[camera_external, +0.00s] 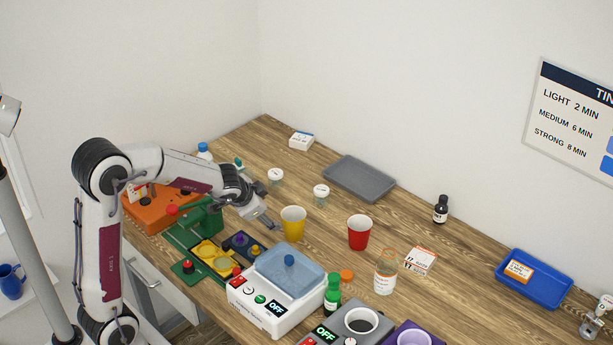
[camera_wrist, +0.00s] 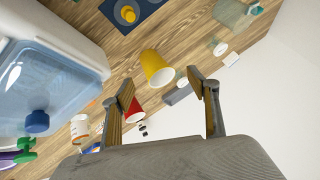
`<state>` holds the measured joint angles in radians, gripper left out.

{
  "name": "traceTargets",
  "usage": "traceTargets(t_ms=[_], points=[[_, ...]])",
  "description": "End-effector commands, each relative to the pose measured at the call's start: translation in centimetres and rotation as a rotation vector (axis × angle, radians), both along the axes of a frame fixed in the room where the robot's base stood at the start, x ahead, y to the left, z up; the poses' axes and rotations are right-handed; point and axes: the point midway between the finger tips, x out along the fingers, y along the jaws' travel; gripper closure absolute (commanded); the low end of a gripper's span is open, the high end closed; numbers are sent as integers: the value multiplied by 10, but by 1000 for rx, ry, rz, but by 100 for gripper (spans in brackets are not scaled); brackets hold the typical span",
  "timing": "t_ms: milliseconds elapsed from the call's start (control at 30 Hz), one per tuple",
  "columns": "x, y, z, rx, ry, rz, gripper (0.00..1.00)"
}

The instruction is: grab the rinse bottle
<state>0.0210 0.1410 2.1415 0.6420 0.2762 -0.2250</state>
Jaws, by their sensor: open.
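No label that I can read says rinse. A clear jar with an orange-marked label (camera_external: 385,279) stands right of the lidded white machine. A green bottle (camera_external: 333,294) stands at that machine's right corner. A small dark bottle with a white label (camera_external: 440,211) stands farther back. A blue-capped bottle (camera_external: 204,152) is partly hidden behind my arm. My gripper (camera_external: 268,223) is empty, above the table just left of the yellow cup (camera_external: 293,224). In the wrist view my gripper's fingers (camera_wrist: 166,98) are apart, with the yellow cup (camera_wrist: 156,69) showing beyond them.
A red cup (camera_external: 359,232) and a white-and-orange box (camera_external: 420,261) stand mid-table. The lidded white machine (camera_external: 268,303) and a green stand (camera_external: 205,218) are near the front. A grey tray (camera_external: 360,178) lies at the back, a blue tray (camera_external: 555,288) at right.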

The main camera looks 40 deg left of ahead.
Motion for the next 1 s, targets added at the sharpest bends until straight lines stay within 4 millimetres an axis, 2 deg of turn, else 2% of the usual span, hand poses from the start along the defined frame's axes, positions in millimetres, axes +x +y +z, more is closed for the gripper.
traceTargets(t_ms=[100,300,500,600,767,867,1000], points=[[34,-13,-8,-7,-50,-68,40],[84,-47,-19,-46,-139,-204,40],[121,-93,-30,-124,-215,-361,40],[132,-118,-33,-175,-243,-440,40],[140,-158,-33,-268,-278,-571,40],[139,-183,-30,-333,-292,-650,40],[131,-215,-16,-427,-306,-762,40]])
